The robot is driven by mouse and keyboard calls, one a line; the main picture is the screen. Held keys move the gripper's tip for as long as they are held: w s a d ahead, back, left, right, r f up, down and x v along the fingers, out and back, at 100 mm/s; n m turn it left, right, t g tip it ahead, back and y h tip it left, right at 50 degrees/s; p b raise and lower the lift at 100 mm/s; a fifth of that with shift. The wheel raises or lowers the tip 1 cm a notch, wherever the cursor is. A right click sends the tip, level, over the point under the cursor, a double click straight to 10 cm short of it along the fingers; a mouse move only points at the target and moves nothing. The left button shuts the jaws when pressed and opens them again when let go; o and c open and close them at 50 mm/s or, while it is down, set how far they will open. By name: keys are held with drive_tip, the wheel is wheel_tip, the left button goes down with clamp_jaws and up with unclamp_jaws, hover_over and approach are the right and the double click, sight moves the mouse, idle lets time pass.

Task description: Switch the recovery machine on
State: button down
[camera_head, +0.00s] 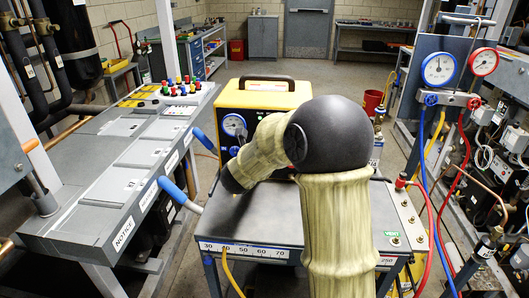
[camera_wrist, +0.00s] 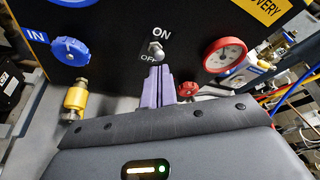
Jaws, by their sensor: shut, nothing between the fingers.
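The recovery machine (camera_head: 262,97) is a yellow case with a black handle and a dark front panel, standing behind the grey cart top in the head view. Its black panel (camera_wrist: 112,50) fills the upper wrist view. A small metal toggle switch (camera_wrist: 155,48) sits on it between the printed words ON and OFF. I cannot tell which way its lever leans. My gripper (camera_wrist: 157,70) has its purple fingers together and empty, with the tips just below the switch, over the edge of the OFF label. I cannot tell whether they touch it. In the head view my arm hides the gripper and switch.
A grey bench (camera_head: 95,190) stands left, and a manifold with hoses (camera_head: 452,98) right.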

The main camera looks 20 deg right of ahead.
drive_tip(key=shift+r+p, duration=0.35)
drive_tip(key=shift+r, duration=0.5)
drive_tip(key=shift+r, duration=0.2)
drive_tip(key=r+p+v, duration=0.1)
drive_tip(key=p+v, duration=0.1)
drive_tip(key=v, duration=0.7)
drive_tip(key=shift+r, duration=0.35)
